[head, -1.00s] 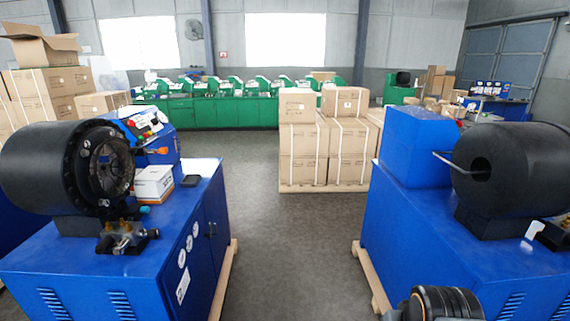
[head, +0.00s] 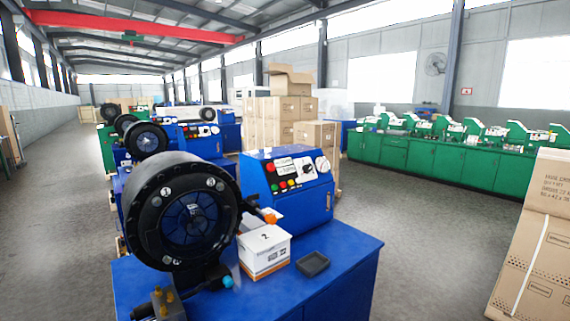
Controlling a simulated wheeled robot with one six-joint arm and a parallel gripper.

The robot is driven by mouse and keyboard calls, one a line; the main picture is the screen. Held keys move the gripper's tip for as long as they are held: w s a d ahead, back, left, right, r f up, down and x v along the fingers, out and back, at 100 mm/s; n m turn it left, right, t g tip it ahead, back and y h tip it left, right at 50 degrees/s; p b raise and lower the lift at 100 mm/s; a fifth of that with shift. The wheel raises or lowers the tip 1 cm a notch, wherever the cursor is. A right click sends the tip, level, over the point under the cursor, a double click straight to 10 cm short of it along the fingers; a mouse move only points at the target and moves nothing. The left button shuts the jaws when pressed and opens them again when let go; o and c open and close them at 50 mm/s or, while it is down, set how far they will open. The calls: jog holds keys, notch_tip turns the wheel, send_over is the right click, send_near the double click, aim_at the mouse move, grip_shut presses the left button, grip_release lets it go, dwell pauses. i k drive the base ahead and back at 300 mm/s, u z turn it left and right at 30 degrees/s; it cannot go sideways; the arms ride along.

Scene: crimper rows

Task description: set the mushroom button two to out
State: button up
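A blue control box (head: 290,205) stands on the near blue crimping machine. Its sloped panel carries a red button (head: 271,168) at the upper left, which may be a mushroom button. A lower row has small red, green and yellow buttons (head: 283,185). A black round control (head: 308,170) and a white dial (head: 322,164) sit at the right. Whether any button is pressed in or out is too small to tell, and I cannot read which is number two. My gripper is not in view.
A black crimper head (head: 185,212) stands left of the panel. A white box marked 2 (head: 264,248) and a dark tray (head: 313,264) lie on the blue cabinet top (head: 345,262). Cartons (head: 540,240) stand at right. Open floor (head: 425,225) lies between.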

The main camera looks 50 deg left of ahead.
aim_at(271, 166)
jog(key=u, duration=0.5)
jog(key=i, duration=1.15)
jog(key=u, duration=0.85)
